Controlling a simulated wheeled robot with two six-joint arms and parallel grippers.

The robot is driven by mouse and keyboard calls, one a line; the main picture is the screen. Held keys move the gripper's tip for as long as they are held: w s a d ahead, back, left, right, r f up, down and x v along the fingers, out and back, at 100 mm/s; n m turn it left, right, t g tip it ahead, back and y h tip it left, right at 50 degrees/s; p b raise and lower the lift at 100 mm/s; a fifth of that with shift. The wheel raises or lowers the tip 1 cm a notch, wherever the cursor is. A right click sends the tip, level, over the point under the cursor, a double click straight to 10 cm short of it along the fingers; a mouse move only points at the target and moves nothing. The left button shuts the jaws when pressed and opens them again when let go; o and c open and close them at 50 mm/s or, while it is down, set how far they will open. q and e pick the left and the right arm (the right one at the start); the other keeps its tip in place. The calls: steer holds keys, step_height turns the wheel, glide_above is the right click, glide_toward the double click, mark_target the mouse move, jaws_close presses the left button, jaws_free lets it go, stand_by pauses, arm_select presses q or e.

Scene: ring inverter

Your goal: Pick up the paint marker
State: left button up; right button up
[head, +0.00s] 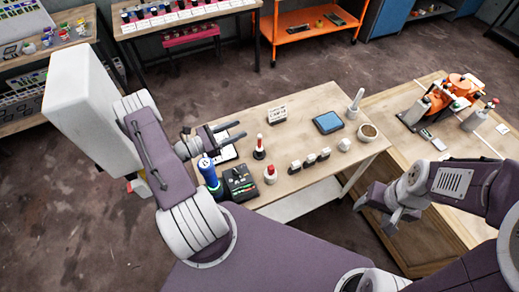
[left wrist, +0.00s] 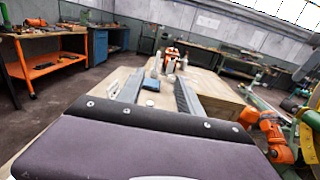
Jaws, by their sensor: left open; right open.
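No object is plainly labelled as the paint marker. A slim upright item with a red top and dark base (head: 259,147) stands on the wooden table (head: 300,104) and looks most like it; I cannot be sure. My left gripper (head: 242,130) is open and empty above the table's left part, left of and beyond that item in the head view. Its two fingers also show in the left wrist view (left wrist: 160,92), with the blue pad (left wrist: 151,84) seen between them. My right gripper (head: 376,213) is open and empty, off the table's front right edge.
Near my left arm stand a blue canister (head: 209,172) and a black tool box (head: 240,182). A red-capped bottle (head: 270,174), several small blocks (head: 310,159), a bowl (head: 368,131) and a white upright holder (head: 354,104) share the table.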

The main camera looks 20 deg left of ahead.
arm_select(q)
step_height(320, 180, down, 7)
steer(key=w+b, duration=0.2)
steer(key=b, duration=0.8)
glide_toward(260, 144)
step_height(260, 144, up, 2)
steer(key=w, duration=0.2)
steer(key=p+x, duration=0.3)
steer(key=x, duration=0.9)
steer(key=shift+r, duration=0.2)
steer(key=shift+s, duration=0.25)
steer(key=c, duration=0.7)
steer(key=shift+d, duration=0.1)
jaws_close()
arm_select(e)
step_height(260, 144, down, 9)
steer(key=w, duration=0.1)
steer(key=shift+r, duration=0.2)
